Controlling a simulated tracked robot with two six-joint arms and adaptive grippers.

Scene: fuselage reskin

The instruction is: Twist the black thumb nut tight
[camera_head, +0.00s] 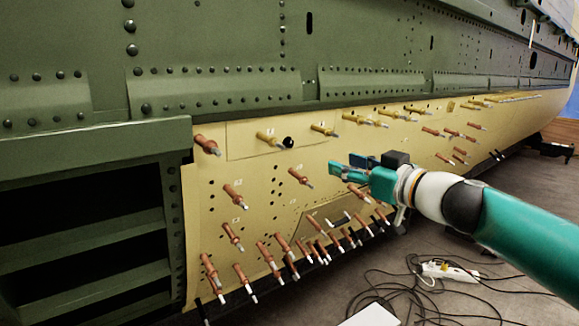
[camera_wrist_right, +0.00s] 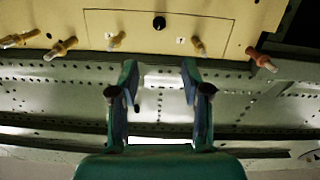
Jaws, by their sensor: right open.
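The black thumb nut (camera_head: 288,143) is a small dark round knob on the yellow skin panel (camera_head: 230,178), between two yellow pins near the panel's upper edge. It also shows in the right wrist view as a black knob (camera_wrist_right: 159,22) at the top centre. My right gripper (camera_head: 348,165) is to the right of the nut and lower in the head view, open and empty. In the right wrist view its two teal fingers (camera_wrist_right: 159,80) are spread, with the nut beyond their tips and apart from them. My left gripper is not in view.
A yellow pin (camera_head: 268,139) sits just left of the nut, and another (camera_head: 324,130) stands to its right. Several copper-coloured pins (camera_head: 234,196) stick out below. A green ribbed frame (camera_head: 95,160) projects at left. Cables and a power strip (camera_head: 450,271) lie on the floor.

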